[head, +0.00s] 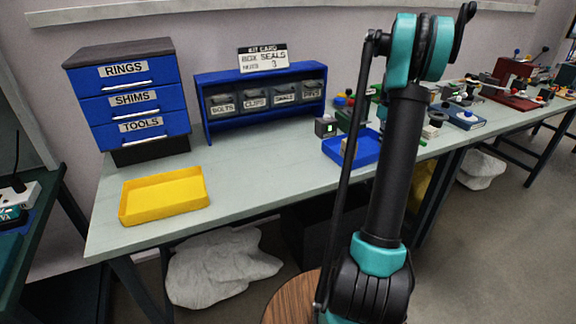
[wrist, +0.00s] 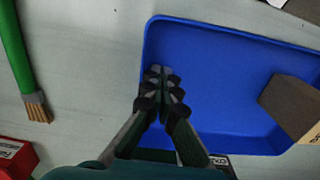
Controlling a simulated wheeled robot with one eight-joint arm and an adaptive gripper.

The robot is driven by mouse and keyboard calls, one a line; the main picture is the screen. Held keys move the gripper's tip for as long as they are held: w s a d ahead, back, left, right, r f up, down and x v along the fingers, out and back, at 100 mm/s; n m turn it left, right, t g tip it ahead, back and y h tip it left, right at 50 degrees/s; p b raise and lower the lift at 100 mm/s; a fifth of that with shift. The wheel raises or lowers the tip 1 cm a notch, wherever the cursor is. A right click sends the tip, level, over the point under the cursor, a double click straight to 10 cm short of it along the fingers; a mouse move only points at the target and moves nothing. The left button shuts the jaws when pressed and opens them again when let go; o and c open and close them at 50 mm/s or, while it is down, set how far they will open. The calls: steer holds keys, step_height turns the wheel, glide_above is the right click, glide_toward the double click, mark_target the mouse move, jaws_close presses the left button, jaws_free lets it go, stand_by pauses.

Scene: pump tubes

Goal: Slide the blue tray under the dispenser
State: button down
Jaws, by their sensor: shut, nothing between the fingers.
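The blue tray (head: 366,150) lies on the bench just left of my arm in the head view, with its right side partly hidden by the arm. In the wrist view the tray (wrist: 225,65) fills the middle and right, with a brown block (wrist: 290,103) in its right part. My gripper (wrist: 163,72) is shut and empty, its fingertips over the tray's left part. I cannot tell if they touch the tray. The gripper is hidden in the head view. A small grey box with a green light (head: 326,128) stands at the tray's back left; I cannot tell if it is the dispenser.
A yellow tray (head: 165,197) and blue drawers (head: 130,100) stand at the left. A blue rack (head: 260,88) with labelled bins is at the back. A green brush (wrist: 14,50) and a red box (wrist: 14,158) lie left of the blue tray in the wrist view. The bench between the trays is clear.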

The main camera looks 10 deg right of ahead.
steer(key=shift+w+d, duration=0.35)
steer(key=shift+d, duration=0.7)
steer(key=shift+w+d, duration=0.35)
steer(key=shift+d, duration=0.65)
steer(key=shift+w+d, duration=0.35)
steer(key=shift+d, duration=0.7)
steer(key=shift+w+d, duration=0.15)
steer(key=shift+d, duration=0.35)
steer(key=shift+w+d, duration=0.15)
steer(key=shift+d, duration=0.35)
steer(key=shift+s+a, duration=0.2)
steer(key=shift+a, duration=0.3)
steer(key=shift+s+a, duration=0.15)
steer(key=shift+a, duration=0.35)
step_height(320, 180, up, 7)
